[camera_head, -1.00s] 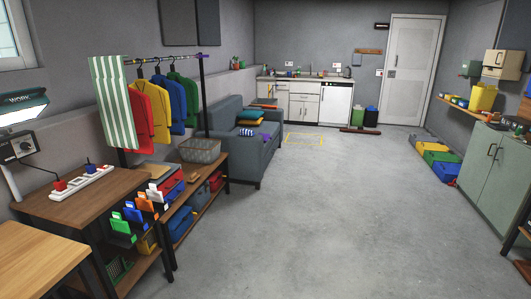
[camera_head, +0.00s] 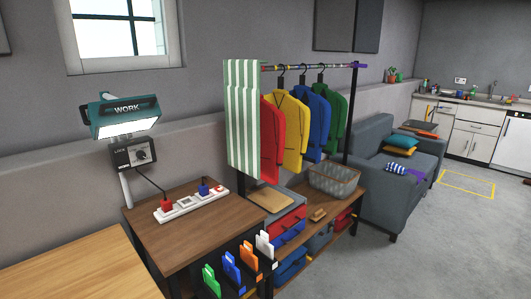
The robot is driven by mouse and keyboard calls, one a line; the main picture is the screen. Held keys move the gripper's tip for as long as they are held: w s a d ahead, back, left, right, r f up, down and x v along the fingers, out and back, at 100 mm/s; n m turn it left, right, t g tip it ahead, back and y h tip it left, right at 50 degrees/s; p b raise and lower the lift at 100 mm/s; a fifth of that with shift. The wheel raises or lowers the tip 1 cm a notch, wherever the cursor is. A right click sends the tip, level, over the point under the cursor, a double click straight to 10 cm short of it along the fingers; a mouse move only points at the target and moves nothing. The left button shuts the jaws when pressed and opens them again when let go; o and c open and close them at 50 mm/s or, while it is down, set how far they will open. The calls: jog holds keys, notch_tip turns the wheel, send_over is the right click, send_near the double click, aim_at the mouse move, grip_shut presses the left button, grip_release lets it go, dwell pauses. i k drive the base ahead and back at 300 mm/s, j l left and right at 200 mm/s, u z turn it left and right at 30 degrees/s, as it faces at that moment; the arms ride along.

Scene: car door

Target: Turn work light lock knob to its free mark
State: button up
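The work light (camera_head: 124,112) stands on a pale pole at the left, behind a dark wood table. Its teal head reads "WORK" and its lit panel faces down and forward. Below the head is a dark box labelled "LOCK" with the round lock knob (camera_head: 142,155) on its front. The knob's marks are too small to read, so its setting cannot be told. My gripper is not in view.
A power strip (camera_head: 190,204) with red and blue plugs lies on the dark wood table (camera_head: 205,240); a cable runs up to the lock box. A lighter wooden table (camera_head: 75,265) fills the lower left. A clothes rack with jackets (camera_head: 290,125) stands to the right. Open floor (camera_head: 440,245) lies at the right.

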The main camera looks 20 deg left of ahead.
aim_at(126, 137)
jog(key=i+j+u, duration=0.35)
jog(key=i+u, duration=0.15)
jog(key=i+j+u, duration=0.15)
jog(key=i+u, duration=0.35)
jog(key=i+j, duration=0.2)
jog(key=j, duration=0.2)
jog(key=i+j+u, duration=0.15)
jog(key=j, duration=0.2)
jog(key=i+j, duration=0.2)
jog(key=j, duration=0.15)
jog(key=u, duration=0.05)
